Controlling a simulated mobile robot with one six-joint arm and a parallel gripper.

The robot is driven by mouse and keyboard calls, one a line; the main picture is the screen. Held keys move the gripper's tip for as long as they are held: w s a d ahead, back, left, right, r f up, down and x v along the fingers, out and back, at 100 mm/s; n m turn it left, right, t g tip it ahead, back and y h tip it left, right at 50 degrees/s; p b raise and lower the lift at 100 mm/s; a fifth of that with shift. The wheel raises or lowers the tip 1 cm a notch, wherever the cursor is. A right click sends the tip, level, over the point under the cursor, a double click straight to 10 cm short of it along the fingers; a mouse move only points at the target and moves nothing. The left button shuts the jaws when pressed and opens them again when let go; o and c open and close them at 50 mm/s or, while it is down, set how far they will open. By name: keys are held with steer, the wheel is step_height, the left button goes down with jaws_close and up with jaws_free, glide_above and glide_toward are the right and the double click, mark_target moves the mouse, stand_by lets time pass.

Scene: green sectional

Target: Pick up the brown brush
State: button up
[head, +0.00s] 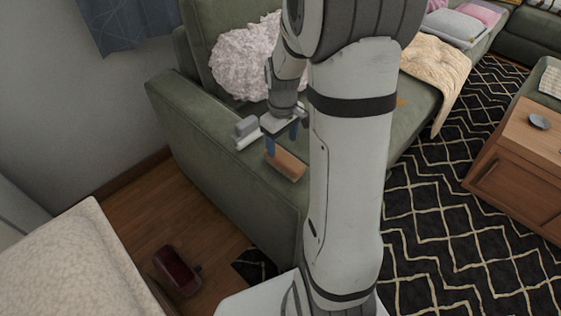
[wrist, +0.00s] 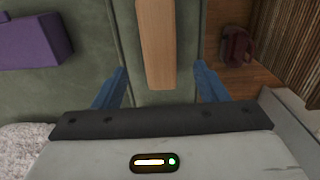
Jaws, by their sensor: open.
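The brown brush (head: 287,166) shows as a light brown wooden block lying on the green sofa, on what looks like its armrest. In the wrist view the brush (wrist: 157,45) runs from the top edge down to between the fingers. My gripper (head: 282,141) is open, with its blue fingers pointing down at the brush. In the wrist view my gripper (wrist: 160,80) has one finger on each side of the brush's near end, with gaps on both sides. I cannot tell how far the fingertips are above the armrest. My arm hides part of the sofa in the head view.
A fluffy pale cushion (head: 240,58) leans on the sofa (head: 190,125) behind my gripper. A purple object (wrist: 32,40) lies to the left in the wrist view. A dark red object (head: 177,270) is on the wooden floor. A wooden cabinet (head: 520,160) stands at right.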

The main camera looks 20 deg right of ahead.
mark_target(285, 157)
steer(key=f, duration=0.2)
steer(key=f+b, duration=0.1)
steer(key=f, duration=0.4)
steer(key=shift+s+d+b, duration=0.15)
steer(key=shift+s+b, duration=0.2)
steer(key=shift+r, duration=0.1)
steer(key=shift+c, duration=0.5)
steer(key=c, duration=1.1)
step_height(285, 157, up, 10)
steer(key=shift+r+p, duration=0.1)
steer(key=shift+p, duration=1.15)
steer(key=o, duration=0.6)
steer(key=c, duration=0.4)
steer(key=shift+s, duration=0.1)
